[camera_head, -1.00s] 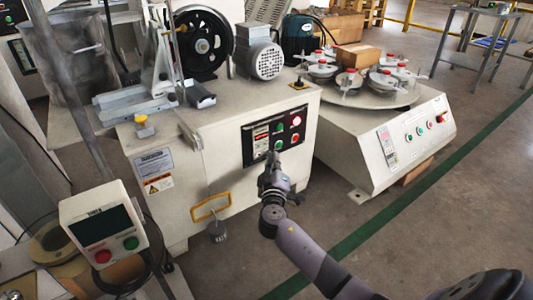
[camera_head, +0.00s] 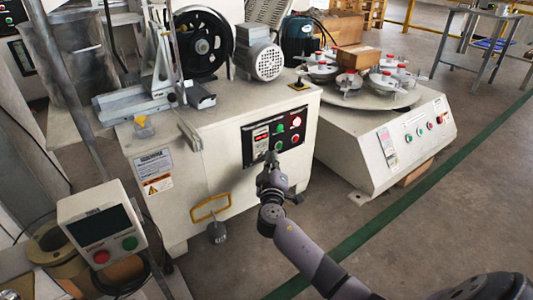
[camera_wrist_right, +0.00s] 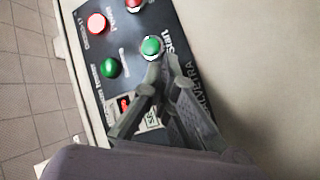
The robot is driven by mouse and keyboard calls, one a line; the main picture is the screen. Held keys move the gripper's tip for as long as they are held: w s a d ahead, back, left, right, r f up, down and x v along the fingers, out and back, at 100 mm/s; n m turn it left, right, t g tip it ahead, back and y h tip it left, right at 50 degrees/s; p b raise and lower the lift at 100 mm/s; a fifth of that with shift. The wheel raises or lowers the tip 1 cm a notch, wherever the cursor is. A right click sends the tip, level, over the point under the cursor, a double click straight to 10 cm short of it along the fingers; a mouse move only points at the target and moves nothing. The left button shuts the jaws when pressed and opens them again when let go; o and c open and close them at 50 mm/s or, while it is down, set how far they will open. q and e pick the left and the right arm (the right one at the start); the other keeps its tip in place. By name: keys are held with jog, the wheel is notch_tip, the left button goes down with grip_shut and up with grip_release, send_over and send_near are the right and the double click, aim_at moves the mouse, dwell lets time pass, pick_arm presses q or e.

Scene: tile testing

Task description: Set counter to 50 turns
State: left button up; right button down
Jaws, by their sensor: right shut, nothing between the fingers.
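The black control panel (camera_head: 277,135) is on the front of the cream machine. It carries a small red-lit counter display (camera_head: 260,134), green buttons and red buttons, one brightly lit. My right gripper (camera_head: 271,157) is shut and empty in front of the panel's lower part. In the right wrist view, my right gripper's fingertips (camera_wrist_right: 162,68) lie just below the green start button (camera_wrist_right: 151,46); contact cannot be told. Another green button (camera_wrist_right: 110,67) is to the left. My left gripper is out of view.
A grey control box (camera_head: 103,233) stands at lower left. A second machine (camera_head: 385,150) with a round platform is at right. The floor in front is clear.

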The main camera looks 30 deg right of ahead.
jog(key=shift+s, duration=0.75)
jog(key=shift+s+d+p, duration=0.15)
jog(key=shift+s+p, duration=0.1)
jog(key=shift+s, duration=1)
jog(key=shift+s+d+p, duration=0.1)
jog(key=shift+s+p, duration=0.15)
jog(key=shift+s, duration=1)
